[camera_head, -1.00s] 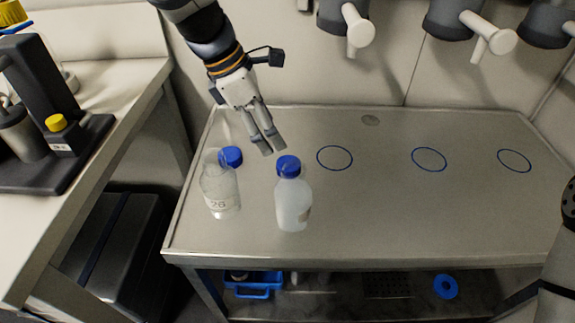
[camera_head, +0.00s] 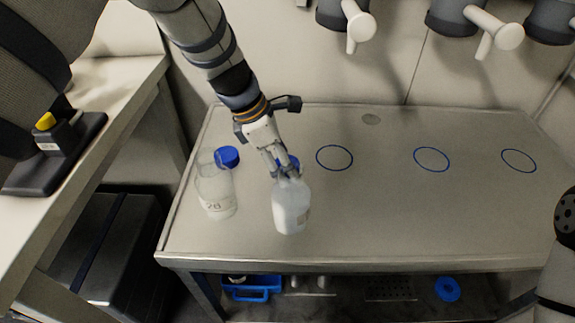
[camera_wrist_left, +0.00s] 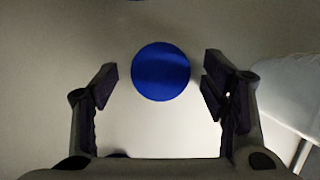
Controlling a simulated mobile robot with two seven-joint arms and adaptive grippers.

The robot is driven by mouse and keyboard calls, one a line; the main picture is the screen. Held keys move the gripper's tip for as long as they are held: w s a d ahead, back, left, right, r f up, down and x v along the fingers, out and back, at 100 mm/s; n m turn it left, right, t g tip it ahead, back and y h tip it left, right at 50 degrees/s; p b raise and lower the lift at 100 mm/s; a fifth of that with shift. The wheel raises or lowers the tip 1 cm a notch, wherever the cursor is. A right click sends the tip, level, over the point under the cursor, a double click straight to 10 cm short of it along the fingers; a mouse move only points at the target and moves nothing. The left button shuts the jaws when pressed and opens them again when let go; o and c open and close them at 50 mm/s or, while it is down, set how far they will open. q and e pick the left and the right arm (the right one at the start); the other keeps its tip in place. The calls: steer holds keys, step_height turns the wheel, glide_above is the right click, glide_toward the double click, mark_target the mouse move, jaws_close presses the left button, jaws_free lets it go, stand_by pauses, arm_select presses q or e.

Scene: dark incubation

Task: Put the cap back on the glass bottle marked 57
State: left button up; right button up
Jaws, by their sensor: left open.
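A clear glass bottle (camera_head: 291,208) stands near the middle left of the bench; its label is turned to the right and I cannot read it. A blue cap (camera_wrist_left: 161,71) appears to lie on the bench behind that bottle, between the spread fingers of my left gripper (camera_wrist_left: 161,85). The fingers are apart from the cap on both sides. In the head view the left gripper (camera_head: 284,172) partly hides the cap. The bottle is blurred at the right of the wrist view (camera_wrist_left: 285,95). My right gripper is out of view.
A second bottle (camera_head: 216,190), marked 28, stands to the left with another blue cap (camera_head: 229,157) behind it. Blue rings mark the bare bench (camera_head: 400,210) to the right. A side table (camera_head: 125,70) holds a dark stand. Handles protrude from the back wall.

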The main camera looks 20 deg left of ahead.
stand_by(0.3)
arm_select(q)
steer(key=c, duration=0.9)
step_height(320, 180, up, 10)
steer(key=shift+p, duration=0.35)
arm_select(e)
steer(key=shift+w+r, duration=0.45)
